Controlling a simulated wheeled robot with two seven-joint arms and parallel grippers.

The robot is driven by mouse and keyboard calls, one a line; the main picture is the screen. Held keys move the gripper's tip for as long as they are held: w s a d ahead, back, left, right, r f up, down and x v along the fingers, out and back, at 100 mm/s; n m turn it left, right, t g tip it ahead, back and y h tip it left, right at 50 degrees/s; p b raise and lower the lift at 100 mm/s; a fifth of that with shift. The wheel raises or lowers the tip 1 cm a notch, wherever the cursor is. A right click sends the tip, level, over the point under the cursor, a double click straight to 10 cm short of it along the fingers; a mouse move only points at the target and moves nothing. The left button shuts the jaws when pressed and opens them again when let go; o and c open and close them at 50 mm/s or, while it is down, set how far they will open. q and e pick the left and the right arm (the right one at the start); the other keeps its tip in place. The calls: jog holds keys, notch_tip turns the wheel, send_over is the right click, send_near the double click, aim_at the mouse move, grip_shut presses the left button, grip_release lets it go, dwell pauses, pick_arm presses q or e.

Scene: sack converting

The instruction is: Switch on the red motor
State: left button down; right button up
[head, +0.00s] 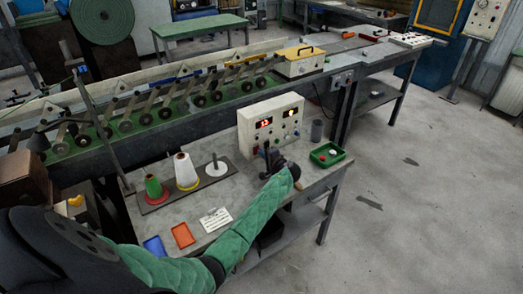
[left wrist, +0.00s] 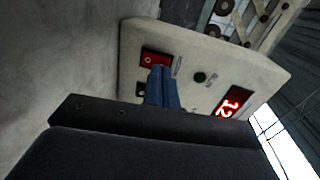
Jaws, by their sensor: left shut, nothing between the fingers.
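My left gripper (head: 267,150) is shut and empty in front of the panel's lower part. Its blue fingertips (left wrist: 163,72) overlap the switch's edge; I cannot tell whether they touch. My right gripper is out of view.
A board with a green cone (head: 154,188) and a white-yellow cone (head: 186,170) stands left of the box. A green tray (head: 318,160) and a grey cylinder (head: 317,130) are to the right. Blue and orange trays (head: 182,236) lie in front.

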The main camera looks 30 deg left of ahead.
pick_arm(q)
jog(key=shift+w+a, duration=0.2)
jog(key=shift+a, duration=0.25)
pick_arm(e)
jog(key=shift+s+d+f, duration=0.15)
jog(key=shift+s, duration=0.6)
pick_arm(q)
jog(key=shift+a, duration=0.1)
jog(key=shift+w+a+r+b, duration=0.1)
jog(key=shift+a+r+b, duration=0.2)
jog(key=shift+b, duration=0.2)
jog(key=shift+f, duration=0.1)
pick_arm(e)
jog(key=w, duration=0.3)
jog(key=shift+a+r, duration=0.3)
pick_arm(q)
jog(key=shift+d, duration=0.1)
